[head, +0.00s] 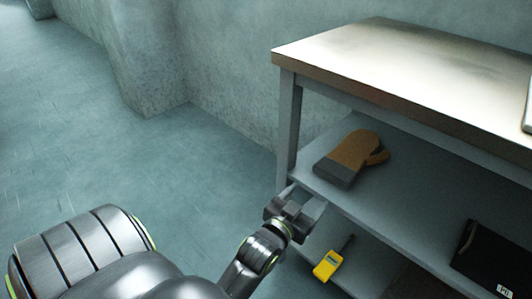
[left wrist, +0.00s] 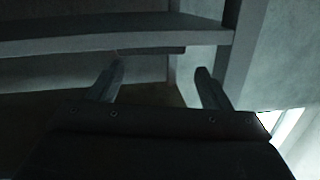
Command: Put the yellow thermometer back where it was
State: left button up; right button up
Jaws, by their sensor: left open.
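The yellow thermometer (head: 327,265) has a dark probe pointing up and to the right. It shows in the head view on the lower shelf, near the left end of the bench. My left gripper (head: 305,207) is open, with nothing seen between its fingers, at the left front edge of the middle shelf. In the head view it is above and left of the thermometer, apart from it. In the left wrist view its two spread fingers (left wrist: 158,78) face a shelf edge. I cannot make out the thermometer in that dark view. My right gripper is not in view.
A brown and grey mitt (head: 352,158) lies on the middle shelf (head: 405,200), just beyond my gripper. A black case (head: 490,260) sits farther right. The metal bench top (head: 400,68) overhangs the shelf, and a leg (head: 287,130) stands at the left. The floor left is clear.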

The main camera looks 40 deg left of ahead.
pick_arm(q)
jog(key=s+r+m+t+h, duration=0.1)
jog(key=s+r+t, duration=0.4)
jog(key=r, duration=0.5)
jog(key=s+r+m+t+h, duration=0.1)
jog(key=s+r+t, duration=0.4)
jog(key=s+r, duration=0.5)
jog(key=shift+d+r+m+h, duration=0.25)
jog(key=shift+r+m+h, duration=0.15)
jog(key=shift+r+m, duration=0.15)
